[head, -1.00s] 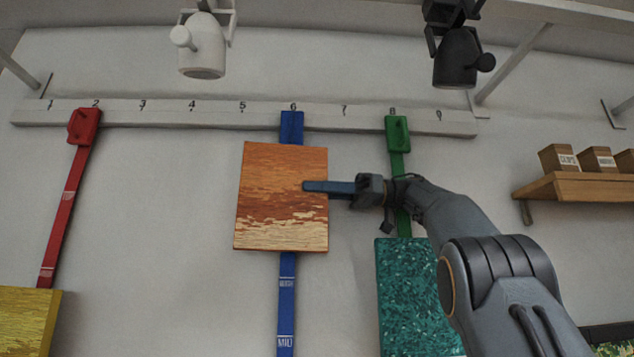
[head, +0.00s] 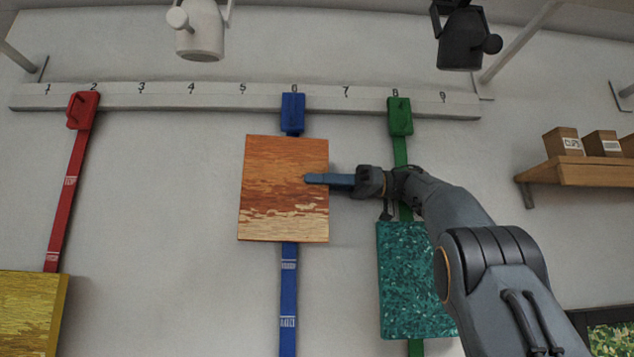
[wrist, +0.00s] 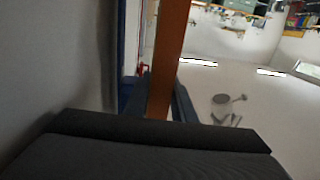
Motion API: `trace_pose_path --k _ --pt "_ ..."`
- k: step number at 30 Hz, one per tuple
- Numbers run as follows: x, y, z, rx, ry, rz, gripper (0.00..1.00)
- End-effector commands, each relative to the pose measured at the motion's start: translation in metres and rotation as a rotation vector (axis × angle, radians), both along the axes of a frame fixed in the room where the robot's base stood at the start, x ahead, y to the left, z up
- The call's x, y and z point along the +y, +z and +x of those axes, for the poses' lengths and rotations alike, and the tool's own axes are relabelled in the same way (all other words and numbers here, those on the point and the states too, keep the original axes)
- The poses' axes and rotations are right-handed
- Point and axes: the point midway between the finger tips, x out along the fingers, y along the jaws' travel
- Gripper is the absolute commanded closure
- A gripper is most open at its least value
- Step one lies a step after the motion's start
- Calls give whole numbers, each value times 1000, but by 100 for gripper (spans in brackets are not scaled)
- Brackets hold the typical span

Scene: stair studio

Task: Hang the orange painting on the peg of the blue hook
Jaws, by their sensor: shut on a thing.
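The orange painting (head: 284,188) is upright in front of the blue strap (head: 288,300) in the head view, its top edge just below the blue hook (head: 293,112). The hook sits on the white rail under number 6. My gripper (head: 310,179) is shut on the painting at its right side, reaching in from the right. In the wrist view the painting's orange edge (wrist: 170,55) stands between my fingers (wrist: 165,105). The painting's back, and whether it touches the peg, are hidden.
A red hook (head: 83,109) hangs at number 2 and a green hook (head: 400,115) at number 8. A teal painting (head: 413,285) is below the green hook, a yellow painting (head: 30,315) at lower left. Lamps (head: 200,30) hang above; a shelf with boxes (head: 575,172) is at right.

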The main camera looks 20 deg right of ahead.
Motion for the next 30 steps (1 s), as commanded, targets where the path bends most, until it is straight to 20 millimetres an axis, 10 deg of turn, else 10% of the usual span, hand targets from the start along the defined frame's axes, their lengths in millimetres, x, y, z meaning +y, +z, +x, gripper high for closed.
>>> trace_pose_path --k 28,29,30 --pt "0 -5 0 -1 0 0 100" --pt "0 -4 0 -1 0 0 72" --pt "0 -4 0 -1 0 0 65"
